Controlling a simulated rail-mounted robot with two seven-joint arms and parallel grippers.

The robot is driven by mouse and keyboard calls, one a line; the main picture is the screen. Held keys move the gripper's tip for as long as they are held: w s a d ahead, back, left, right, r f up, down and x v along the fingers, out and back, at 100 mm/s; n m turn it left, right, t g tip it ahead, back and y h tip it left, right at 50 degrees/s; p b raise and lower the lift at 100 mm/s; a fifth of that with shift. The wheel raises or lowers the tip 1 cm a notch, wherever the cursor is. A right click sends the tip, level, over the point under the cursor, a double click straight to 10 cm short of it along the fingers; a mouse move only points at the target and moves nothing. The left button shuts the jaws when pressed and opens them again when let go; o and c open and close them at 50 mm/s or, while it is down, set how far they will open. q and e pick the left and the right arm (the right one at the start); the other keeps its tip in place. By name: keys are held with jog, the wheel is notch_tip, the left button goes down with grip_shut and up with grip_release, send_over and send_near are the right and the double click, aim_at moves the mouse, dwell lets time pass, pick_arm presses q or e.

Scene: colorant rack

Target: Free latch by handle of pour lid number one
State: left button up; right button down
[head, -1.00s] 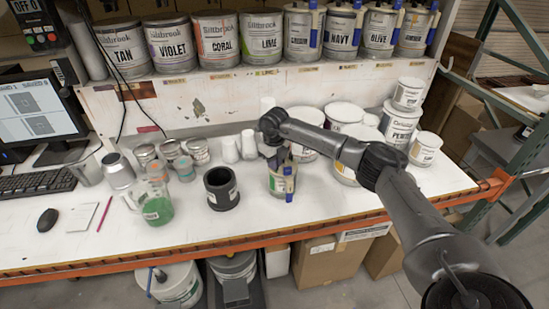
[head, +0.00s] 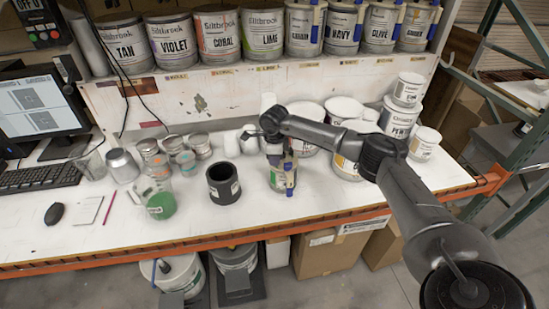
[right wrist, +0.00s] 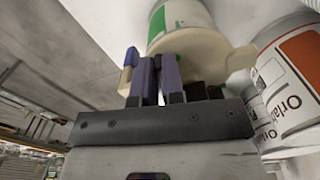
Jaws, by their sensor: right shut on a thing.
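A small can with a cream pour lid (head: 284,162) stands upright near the front middle of the bench in the head view. It has a green-and-white label and a blue-and-yellow piece on its front side. My right gripper (head: 274,156) reaches down to the lid from above. In the right wrist view, its two dark fingers (right wrist: 158,80) are close together at the edge of the cream lid (right wrist: 200,55), shut on what appears to be the lid's handle. The fingers mostly hide the handle. The blue-and-yellow piece (right wrist: 128,70) is just left of them. The latch's state cannot be told.
A black cylindrical container (head: 223,183) and a glass jug with green contents (head: 160,203) stand left of the can. White tubs (head: 343,110) crowd behind and right of it. Larger paint cans line the shelf above. The front right of the bench is clear.

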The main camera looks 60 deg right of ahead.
jog(key=shift+n, duration=0.6)
jog(key=c, duration=1.5)
grip_release()
notch_tip(320, 180, up, 14)
